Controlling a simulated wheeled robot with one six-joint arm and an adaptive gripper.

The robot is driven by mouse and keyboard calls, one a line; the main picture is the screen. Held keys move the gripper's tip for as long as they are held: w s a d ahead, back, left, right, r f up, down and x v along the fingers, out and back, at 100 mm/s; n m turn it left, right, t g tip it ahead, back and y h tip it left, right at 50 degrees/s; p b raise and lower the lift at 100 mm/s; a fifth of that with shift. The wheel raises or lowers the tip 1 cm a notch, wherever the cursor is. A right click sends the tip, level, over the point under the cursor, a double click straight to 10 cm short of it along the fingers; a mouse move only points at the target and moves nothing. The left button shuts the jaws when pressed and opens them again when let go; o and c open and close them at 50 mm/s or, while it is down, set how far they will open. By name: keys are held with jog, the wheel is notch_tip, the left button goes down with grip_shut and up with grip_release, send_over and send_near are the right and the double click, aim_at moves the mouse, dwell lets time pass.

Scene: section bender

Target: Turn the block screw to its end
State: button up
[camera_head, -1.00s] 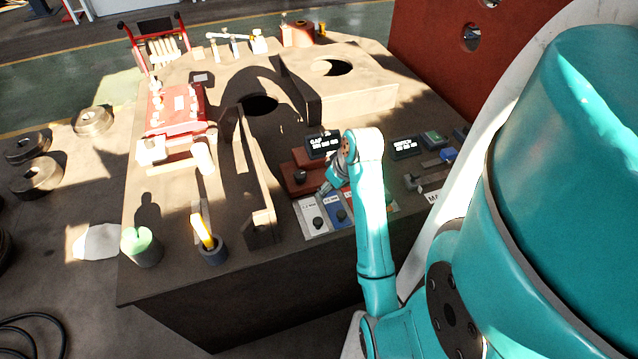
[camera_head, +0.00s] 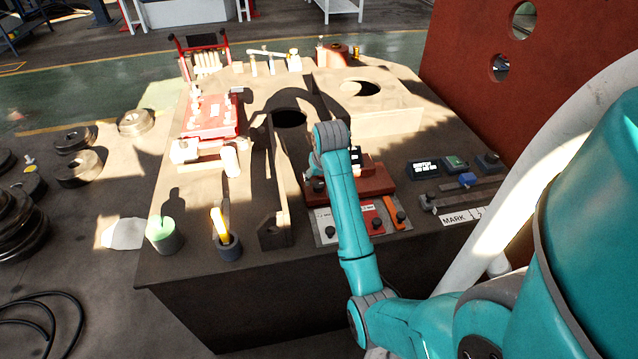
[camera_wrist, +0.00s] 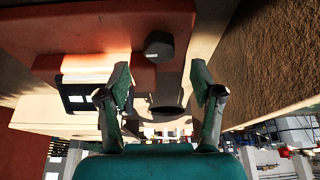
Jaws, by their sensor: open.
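A red block (camera_head: 375,184) stands on the machine table behind my forearm in the head view. A dark round knob (camera_wrist: 159,46), which looks like the block screw, sits on the red block (camera_wrist: 60,30) in the wrist view. In the head view this knob (camera_head: 318,186) shows just left of my arm. My gripper (camera_wrist: 161,72) is open and empty, its two fingers apart on either side of the knob's line. The knob shows just beyond the fingertips; I cannot tell whether they touch it. In the head view the arm mostly hides the gripper.
A small dark display (camera_wrist: 75,98) is close to the left finger. A panel with several knobs (camera_head: 376,224) lies in front of the red block. A steel upright plate (camera_head: 272,232) stands to its left.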

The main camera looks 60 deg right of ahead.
aim_at(319, 184)
jog(key=shift+x, duration=2.2)
jog(key=c, duration=1.1)
jog(key=shift+c, duration=0.2)
jog(key=shift+n, duration=0.3)
jog(key=n+t+y, duration=0.1)
jog(key=n, duration=0.3)
jog(key=shift+d, duration=0.1)
